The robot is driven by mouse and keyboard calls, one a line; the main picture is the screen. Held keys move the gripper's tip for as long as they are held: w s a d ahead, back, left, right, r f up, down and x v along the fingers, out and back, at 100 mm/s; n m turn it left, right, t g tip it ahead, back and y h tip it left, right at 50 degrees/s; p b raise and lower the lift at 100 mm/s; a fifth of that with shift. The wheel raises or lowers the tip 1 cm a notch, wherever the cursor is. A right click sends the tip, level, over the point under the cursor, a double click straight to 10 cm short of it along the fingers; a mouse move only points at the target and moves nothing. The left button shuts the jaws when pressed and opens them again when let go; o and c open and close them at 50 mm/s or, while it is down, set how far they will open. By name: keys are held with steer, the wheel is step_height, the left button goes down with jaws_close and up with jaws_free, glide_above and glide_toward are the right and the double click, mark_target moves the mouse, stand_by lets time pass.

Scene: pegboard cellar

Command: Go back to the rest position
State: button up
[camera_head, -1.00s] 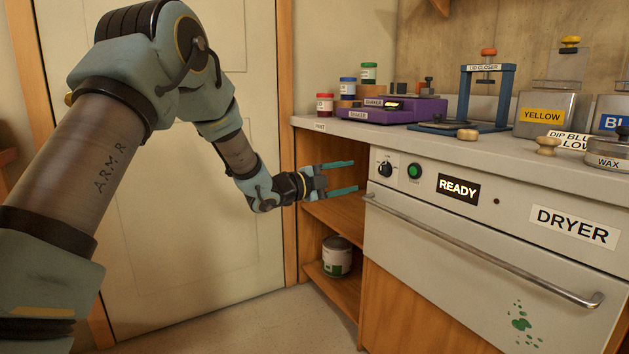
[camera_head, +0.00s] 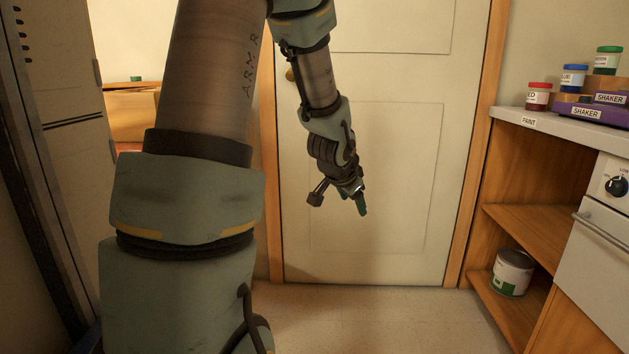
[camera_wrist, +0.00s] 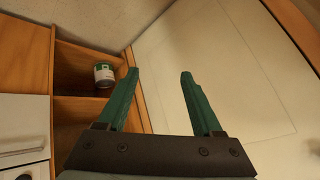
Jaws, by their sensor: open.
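My gripper (camera_head: 361,204) hangs in front of the white door, pointing down, with my arm bent from the upper left. In the wrist view my gripper (camera_wrist: 160,75) shows its two green fingers spread apart with nothing between them. It is open and empty, and it touches nothing that I can see. In the head view its fingers are seen nearly edge-on.
The white door (camera_head: 380,150) stands behind my arm. At right are the wooden shelf unit (camera_head: 520,225) with a paint can (camera_head: 512,273), the counter with paint jars (camera_head: 538,96), and the dryer (camera_head: 597,250). A cabinet (camera_head: 60,90) stands close on the left. Floor before the door is clear.

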steer(key=s+a+f+n+g+y+p, duration=0.1)
steer(key=s+a+n+g+y, duration=0.15)
steer(key=s+a+n, duration=0.45)
steer(key=s+a+f+n+g+y, duration=0.1)
steer(key=s+a+n+g, duration=0.2)
steer(key=s+a, duration=0.75)
step_height(320, 180, up, 26)
steer(key=s+d+p, duration=0.1)
steer(key=p, duration=2.5)
steer(key=shift+d+r+p, duration=0.15)
steer(key=shift+d+p, duration=0.15)
steer(key=shift+p, duration=0.1)
